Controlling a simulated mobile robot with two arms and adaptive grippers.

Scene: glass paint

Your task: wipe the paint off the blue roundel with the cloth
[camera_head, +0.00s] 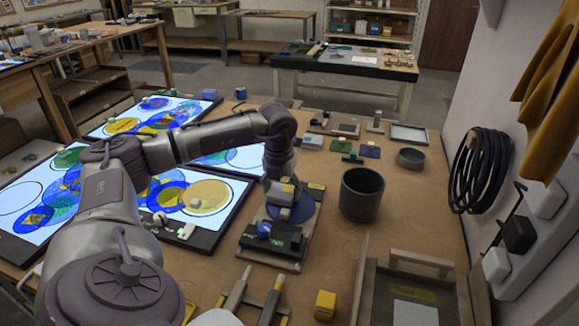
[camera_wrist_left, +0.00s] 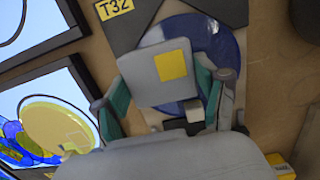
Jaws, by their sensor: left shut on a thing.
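The blue roundel (camera_head: 303,211) lies on a dark stand in the middle of the brown table; it also shows in the left wrist view (camera_wrist_left: 222,45). My left gripper (camera_head: 283,200) is right over the roundel, its green-padded fingers (camera_wrist_left: 163,95) on both sides of a grey pad with a yellow square, which looks like the cloth (camera_wrist_left: 158,66). The gripper is shut on this pad. The pad covers much of the roundel, and I cannot tell whether they touch. No paint shows clearly on the visible part of the roundel. My right gripper is not in view.
A dark round pot (camera_head: 361,195) stands close on the right. Lit panels with coloured glass discs (camera_head: 205,197) lie on the left. Brushes or tools (camera_head: 238,290) and a yellow block (camera_head: 325,305) lie in front. A tray (camera_head: 410,290) is at the front right.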

